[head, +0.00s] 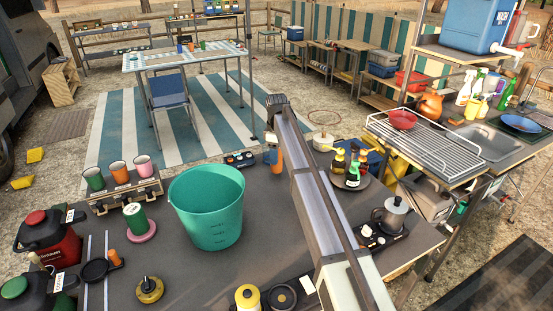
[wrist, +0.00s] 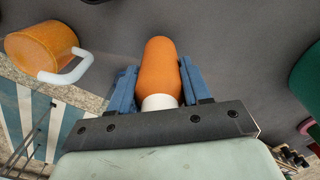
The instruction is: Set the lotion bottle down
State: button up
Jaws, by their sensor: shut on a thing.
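The lotion bottle (wrist: 158,68) is orange with a white part at the end nearest my wrist. My gripper (wrist: 157,88) is shut on it, with a blue finger on each side. In the head view the bottle (head: 278,159) shows as a small orange patch beside a blue finger of my gripper (head: 271,156), right of the teal bucket (head: 206,208). My arm hides part of this area. I cannot tell whether the bottle touches the dark tabletop (head: 185,275).
An orange mug (wrist: 42,50) with a white handle stands near the bottle in the wrist view. Cups on a rack (head: 120,190) stand left of the bucket.

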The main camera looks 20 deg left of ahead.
jog(key=shift+f, duration=1)
jog(key=shift+f, duration=0.1)
jog(key=o, duration=1.1)
jog(key=shift+o, duration=0.2)
notch_tip(320, 180, up, 12)
jog(key=shift+r, duration=0.15)
